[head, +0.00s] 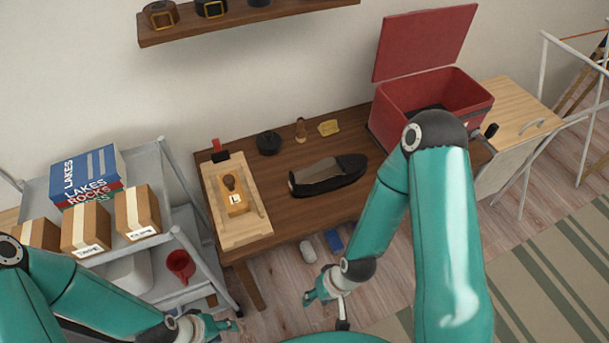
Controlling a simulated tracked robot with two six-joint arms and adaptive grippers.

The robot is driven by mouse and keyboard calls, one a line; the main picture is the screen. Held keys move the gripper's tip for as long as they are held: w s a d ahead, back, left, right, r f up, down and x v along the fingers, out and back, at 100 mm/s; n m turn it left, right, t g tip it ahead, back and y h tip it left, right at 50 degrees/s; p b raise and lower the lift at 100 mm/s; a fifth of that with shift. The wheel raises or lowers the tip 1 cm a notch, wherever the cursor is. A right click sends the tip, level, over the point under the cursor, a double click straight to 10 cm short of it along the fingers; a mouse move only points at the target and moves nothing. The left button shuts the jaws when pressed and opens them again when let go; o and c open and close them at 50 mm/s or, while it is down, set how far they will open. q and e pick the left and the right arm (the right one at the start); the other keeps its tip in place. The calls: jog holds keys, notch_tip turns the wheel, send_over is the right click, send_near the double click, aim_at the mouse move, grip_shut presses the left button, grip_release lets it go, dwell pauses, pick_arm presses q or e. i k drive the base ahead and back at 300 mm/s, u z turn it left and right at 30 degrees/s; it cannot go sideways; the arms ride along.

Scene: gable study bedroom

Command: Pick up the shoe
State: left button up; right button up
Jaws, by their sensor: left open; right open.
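A black shoe (347,168) lies on its side or tilted on the brown wooden table (285,222), its paler side or opening facing the front; I cannot tell which. My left gripper (236,324) is open at the bottom of the view, in front of the table and well short of the shoe. My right gripper (323,310) is open, below the table's front edge and nearer to me than the shoe. Neither gripper touches anything.
An open red box (434,87) stands right of the shoe. A black round object (268,142), a brush (301,130) and a yellow cloth (329,128) lie behind. A grey shelf cart (172,172) stands left.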

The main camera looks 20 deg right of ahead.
aim_at(329, 174)
jog(key=z, duration=0.2)
jog(key=i, duration=0.2)
jog(key=u, duration=2.45)
jog(key=k, duration=2.1)
jog(key=z, duration=1.05)
jog(key=i, duration=1)
jog(key=z, duration=0.05)
